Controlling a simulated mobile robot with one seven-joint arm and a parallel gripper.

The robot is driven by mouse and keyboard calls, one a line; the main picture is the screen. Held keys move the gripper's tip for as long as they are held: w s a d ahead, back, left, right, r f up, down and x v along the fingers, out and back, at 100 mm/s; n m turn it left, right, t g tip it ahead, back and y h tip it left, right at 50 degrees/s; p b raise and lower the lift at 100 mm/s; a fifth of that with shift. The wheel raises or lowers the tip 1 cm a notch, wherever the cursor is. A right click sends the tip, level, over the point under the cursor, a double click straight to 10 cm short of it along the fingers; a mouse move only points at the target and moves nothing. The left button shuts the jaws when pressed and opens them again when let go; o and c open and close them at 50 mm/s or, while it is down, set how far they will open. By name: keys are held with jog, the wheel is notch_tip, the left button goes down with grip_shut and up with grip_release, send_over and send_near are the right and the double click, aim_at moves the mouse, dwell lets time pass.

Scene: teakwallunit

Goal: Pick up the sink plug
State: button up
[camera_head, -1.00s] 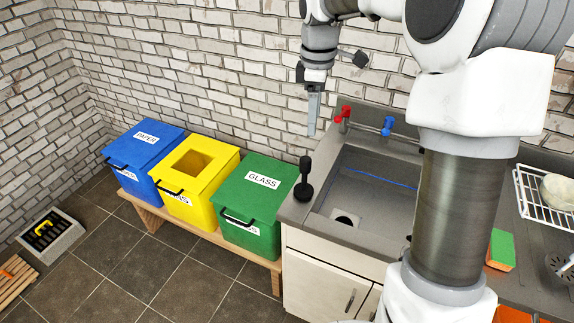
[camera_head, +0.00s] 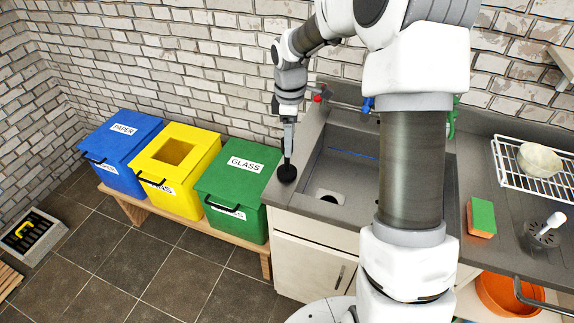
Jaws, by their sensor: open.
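A black plug-like piece (camera_head: 287,174) with a round base and an upright stem stands on the grey counter's left front corner, beside the sink (camera_head: 345,165). I take it to be the sink plug. My gripper (camera_head: 288,148) points down directly above its base. The jaws are open, seen nearly edge-on. The upper stem is hidden by the fingers, and I cannot tell whether they touch it. The drain hole (camera_head: 327,196) shows in the basin floor.
A green bin (camera_head: 235,190), a yellow bin (camera_head: 178,160) and a blue bin (camera_head: 120,140) stand left of the counter. A sponge (camera_head: 481,217) and a dish rack (camera_head: 540,185) lie to the right. A brick wall (camera_head: 190,60) is behind. My arm covers part of the sink.

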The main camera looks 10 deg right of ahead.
jog(key=f, duration=0.4)
jog(key=shift+w+a+f, duration=0.1)
jog(key=shift+a+f, duration=0.1)
jog(key=shift+a, duration=0.05)
jog(key=shift+c, duration=0.3)
grip_shut()
dwell(0.9)
